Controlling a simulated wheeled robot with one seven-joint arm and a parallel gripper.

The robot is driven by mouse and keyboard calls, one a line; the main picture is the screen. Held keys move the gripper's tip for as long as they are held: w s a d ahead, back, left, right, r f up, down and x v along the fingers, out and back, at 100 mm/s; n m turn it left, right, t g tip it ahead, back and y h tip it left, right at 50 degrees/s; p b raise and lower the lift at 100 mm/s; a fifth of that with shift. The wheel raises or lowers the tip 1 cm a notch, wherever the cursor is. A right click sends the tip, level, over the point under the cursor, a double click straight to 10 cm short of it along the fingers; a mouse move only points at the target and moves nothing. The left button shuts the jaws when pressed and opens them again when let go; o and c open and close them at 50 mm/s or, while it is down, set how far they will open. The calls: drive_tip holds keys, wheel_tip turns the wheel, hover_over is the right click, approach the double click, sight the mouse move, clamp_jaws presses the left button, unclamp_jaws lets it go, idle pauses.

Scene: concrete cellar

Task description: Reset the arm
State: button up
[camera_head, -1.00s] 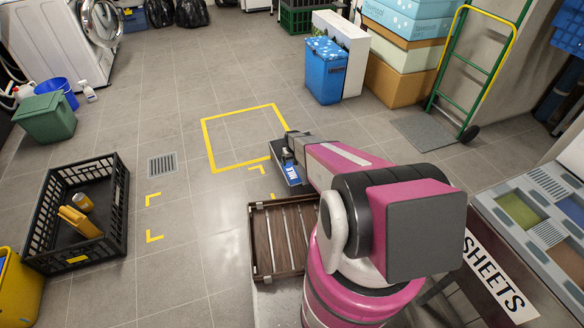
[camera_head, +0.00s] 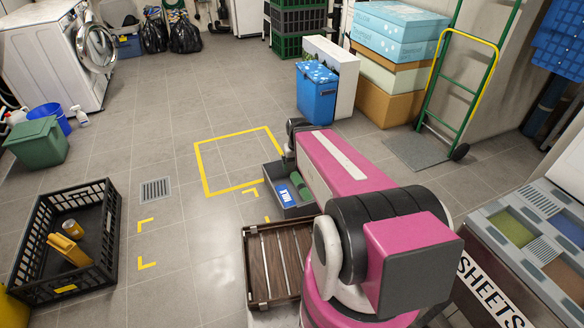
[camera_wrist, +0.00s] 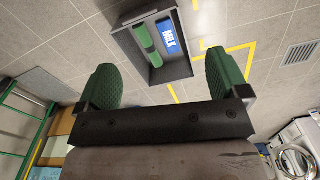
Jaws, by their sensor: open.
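My pink and black arm reaches forward in the head view, over the right of the dark wooden slatted tray (camera_head: 279,262). My gripper (camera_wrist: 168,84) shows in the wrist view with its two green padded fingers wide apart and nothing between them. Beyond the fingers is a grey bin (camera_wrist: 187,72) on the floor. It holds a blue carton marked MILK (camera_wrist: 167,40) and a green item (camera_wrist: 146,42). In the head view the grey bin (camera_head: 298,212) shows beside my arm, with the milk carton (camera_head: 285,195) in it. My fingers are hidden behind the arm there.
A black crate (camera_head: 108,262) with yellow items stands at the left. A counter marked SHEETS (camera_head: 490,300) is at the right. A blue box (camera_head: 317,93), stacked boxes (camera_head: 388,104) and a green hand truck (camera_head: 432,75) stand behind.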

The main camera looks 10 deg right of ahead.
drive_tip(key=s+r, duration=0.2)
drive_tip(key=s, duration=0.1)
drive_tip(key=shift+s+r, duration=0.15)
drive_tip(key=shift+r, duration=0.2)
idle(0.8)
